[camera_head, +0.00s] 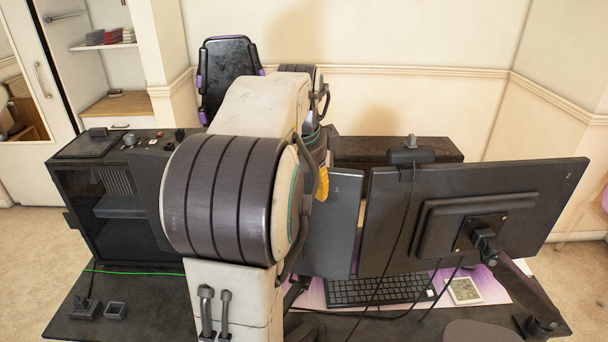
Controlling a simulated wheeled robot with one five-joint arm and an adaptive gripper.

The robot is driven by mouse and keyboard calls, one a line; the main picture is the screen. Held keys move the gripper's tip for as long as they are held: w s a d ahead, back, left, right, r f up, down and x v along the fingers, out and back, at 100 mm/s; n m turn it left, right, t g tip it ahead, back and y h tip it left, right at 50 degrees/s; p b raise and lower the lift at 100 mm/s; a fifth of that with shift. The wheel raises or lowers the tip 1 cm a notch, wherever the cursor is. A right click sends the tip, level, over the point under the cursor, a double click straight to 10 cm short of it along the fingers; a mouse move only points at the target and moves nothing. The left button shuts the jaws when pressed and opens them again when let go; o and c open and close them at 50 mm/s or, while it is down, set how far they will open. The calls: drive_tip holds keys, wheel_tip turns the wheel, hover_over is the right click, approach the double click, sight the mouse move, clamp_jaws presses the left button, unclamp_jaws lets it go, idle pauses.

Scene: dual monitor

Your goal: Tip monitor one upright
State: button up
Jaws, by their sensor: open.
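Two dark monitors stand on the desk with their backs toward me. The right monitor (540,205) is on an arm mount, and its top edge slopes up toward the right. The other monitor (338,215) is left of it, largely hidden behind my arm; only its right part shows, so I cannot judge its tilt. My arm fills the middle of the view. My gripper's fingers are hidden behind my arm.
The desk (140,315) holds a keyboard (375,289), a small white device (464,290) and loose cables. A webcam (410,155) sits on the right monitor's top edge. A black PC case (115,215) stands left of my arm. A chair (230,75) is behind.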

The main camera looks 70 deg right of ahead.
drive_tip(key=v, duration=1.1)
drive_tip(key=shift+r, duration=0.45)
drive_tip(key=shift+a, duration=0.15)
